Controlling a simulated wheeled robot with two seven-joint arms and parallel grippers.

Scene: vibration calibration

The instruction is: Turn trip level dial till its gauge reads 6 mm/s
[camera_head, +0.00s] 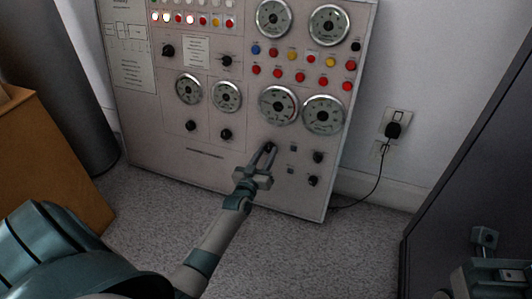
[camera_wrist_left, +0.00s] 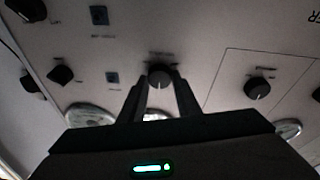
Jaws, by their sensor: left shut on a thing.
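My left gripper (camera_head: 265,153) reaches the lower part of the grey control panel (camera_head: 170,125). Its fingers are shut on a small black dial (camera_head: 269,147). In the left wrist view the same dial (camera_wrist_left: 159,76) sits between the two fingertips, with a pale pointer mark on its face. The label by it is too blurred to read. A round gauge (camera_head: 278,105) is straight above this dial; its needle reading is too small to tell. My right gripper (camera_head: 485,243) shows partly at the lower right, away from the panel.
Other black knobs (camera_head: 318,157) (camera_head: 226,134), gauges (camera_head: 323,114) and coloured buttons (camera_head: 302,77) crowd the panel. A plugged wall outlet (camera_head: 395,126) with a cable is right of it. A dark cabinet (camera_head: 470,150) stands right, an orange-brown box (camera_head: 45,150) left.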

